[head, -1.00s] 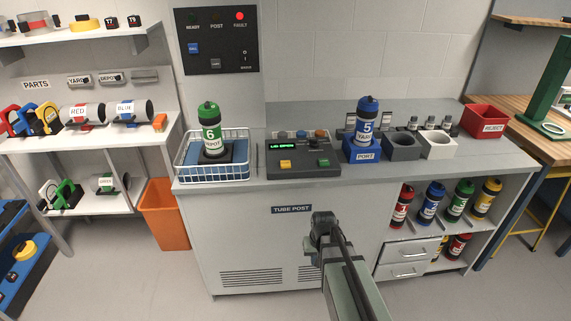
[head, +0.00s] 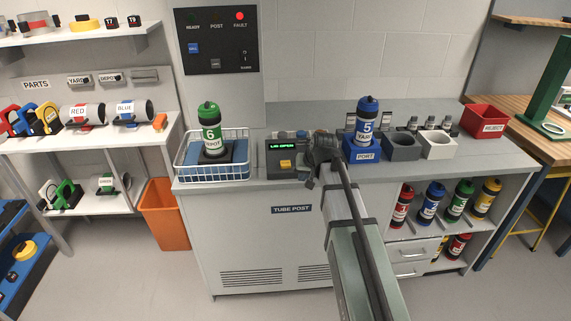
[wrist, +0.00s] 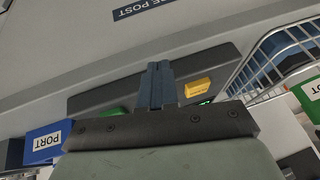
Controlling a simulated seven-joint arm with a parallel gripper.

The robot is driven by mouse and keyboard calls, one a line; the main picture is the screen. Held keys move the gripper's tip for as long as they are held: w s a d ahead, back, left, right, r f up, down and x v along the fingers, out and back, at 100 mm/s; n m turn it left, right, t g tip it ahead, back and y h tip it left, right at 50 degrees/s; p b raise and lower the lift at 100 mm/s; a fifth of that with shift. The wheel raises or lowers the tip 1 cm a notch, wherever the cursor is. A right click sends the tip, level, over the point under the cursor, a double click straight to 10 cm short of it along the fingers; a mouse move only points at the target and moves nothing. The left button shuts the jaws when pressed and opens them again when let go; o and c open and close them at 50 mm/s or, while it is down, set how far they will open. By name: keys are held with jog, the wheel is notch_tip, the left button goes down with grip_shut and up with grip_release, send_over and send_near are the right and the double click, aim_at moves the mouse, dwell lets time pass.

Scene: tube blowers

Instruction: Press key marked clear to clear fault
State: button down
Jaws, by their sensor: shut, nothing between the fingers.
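The dark console (head: 285,174) stands on the counter with a green-lit display (head: 287,147) that appears to read "LID OPEN". Its yellow key (head: 286,164) is in clear view; it also shows in the wrist view (wrist: 198,87), its marking too small to read. My gripper (head: 309,182) is shut and empty, in front of the console's right half. In the wrist view its fingers (wrist: 161,72) reach over the console between the yellow key and a green key (wrist: 117,112). I cannot tell if they touch it. The FAULT lamp (head: 239,15) on the wall panel glows red.
A white wire basket (head: 213,172) with a green tube carrier (head: 210,125) stands left of the console. A blue PORT block (head: 362,153) holding a blue carrier (head: 367,118) stands close on the right. The orange bin (head: 163,215) is on the floor.

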aim_at(288, 164)
jog(key=w+a+r+y, duration=0.1)
jog(key=w+r, duration=0.1)
jog(key=r, duration=0.2)
jog(key=w+a+r+m+t+y, duration=0.1)
jog(key=w+a+r, duration=0.1)
jog(key=w+r, duration=0.1)
jog(key=w+a+r+t+y, duration=0.1)
jog(key=w+r, duration=0.1)
jog(key=r, duration=0.3)
jog(key=shift+w+a+r, duration=0.25)
jog(key=shift+a+r, duration=0.05)
jog(key=shift+f, duration=0.15)
jog(key=shift+f, duration=4.3)
jog(key=shift+f, duration=0.8)
jog(key=shift+r, duration=0.85)
jog(key=shift+r, duration=0.1)
